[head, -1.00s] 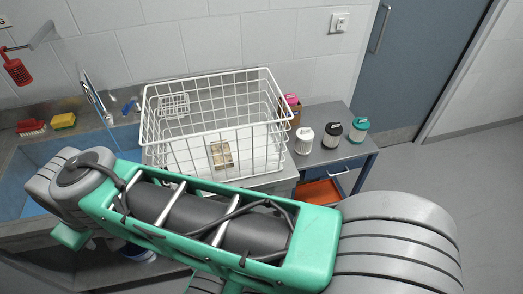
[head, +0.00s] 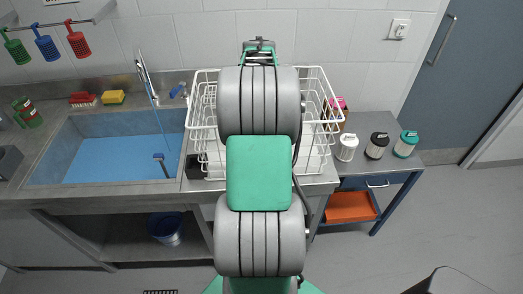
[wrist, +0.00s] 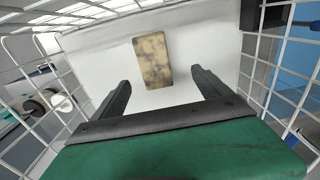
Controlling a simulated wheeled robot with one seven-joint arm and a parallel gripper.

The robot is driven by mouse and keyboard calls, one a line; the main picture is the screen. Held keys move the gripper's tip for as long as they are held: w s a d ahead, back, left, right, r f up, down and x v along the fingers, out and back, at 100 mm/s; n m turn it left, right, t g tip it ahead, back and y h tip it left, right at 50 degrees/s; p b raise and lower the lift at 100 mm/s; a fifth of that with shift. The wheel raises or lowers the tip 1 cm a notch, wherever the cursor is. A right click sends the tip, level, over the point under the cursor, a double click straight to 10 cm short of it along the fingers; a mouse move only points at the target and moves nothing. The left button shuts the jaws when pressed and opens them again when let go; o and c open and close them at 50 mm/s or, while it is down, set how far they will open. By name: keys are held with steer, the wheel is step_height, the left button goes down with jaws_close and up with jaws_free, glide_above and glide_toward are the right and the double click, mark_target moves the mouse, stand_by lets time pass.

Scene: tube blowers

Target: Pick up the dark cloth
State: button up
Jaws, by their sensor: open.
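A flat, rectangular, cloth-like piece (wrist: 153,60), tan-brown with dark mottling, lies on the white floor of the wire basket in the wrist view. It is the only cloth-like thing I can make out. The white wire basket (head: 321,82) stands on the counter right of the sink. My gripper (wrist: 161,76) is open and empty inside the basket, its two dark fingers spread toward the near end of the piece and apart from it.
The basket's wire walls (wrist: 272,60) rise close around my gripper. A blue sink (head: 90,152) is at left. A black object (head: 195,167) sits between sink and basket. White (head: 346,147), black (head: 377,145) and teal-lidded (head: 406,144) containers stand on the side table at right.

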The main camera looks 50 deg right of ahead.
steer(key=f+p, duration=0.1)
steer(key=f, duration=0.5)
steer(key=d+f+p, duration=0.1)
steer(key=f, duration=0.2)
steer(key=shift+s+f+p, duration=0.3)
steer(key=shift+s+p, duration=0.05)
steer(key=shift+s, duration=0.05)
steer(key=c, duration=1.4)
